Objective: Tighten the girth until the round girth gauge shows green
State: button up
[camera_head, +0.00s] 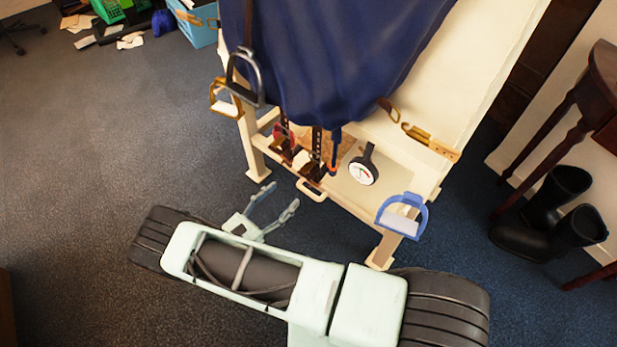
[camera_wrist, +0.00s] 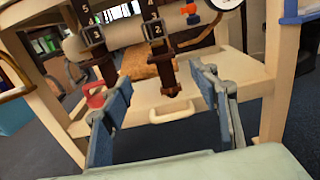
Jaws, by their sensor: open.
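The round girth gauge (camera_head: 363,171) hangs at the right of the straps below the blue saddle cover. Its dial is white with small coloured marks; I cannot tell where the needle points. Only its lower edge shows in the wrist view (camera_wrist: 227,3). Two dark brown girth straps (camera_head: 316,148) with holes hang left of it. In the wrist view the left strap (camera_wrist: 84,14) and right strap (camera_wrist: 163,68) carry numbered tags and buckles. My gripper (camera_head: 284,195) is open and empty, below and in front of the straps. Its fingers stand either side of the right strap's lower end in the wrist view (camera_wrist: 160,76), apart from it.
A cream stand (camera_head: 253,150) with a shelf and handle (camera_head: 312,190) surrounds the straps. A blue stirrup (camera_head: 403,214) hangs at right; a grey stirrup (camera_head: 245,77) at left. An orange-tipped blue tool (camera_head: 334,152) hangs between strap and gauge.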

aim_at(305, 175)
jog(key=b+x, duration=0.1)
jog(key=x, duration=0.9)
jog(key=shift+w+d+f, duration=0.15)
jog(key=shift+w+d, duration=0.05)
jog(key=shift+d, duration=0.15)
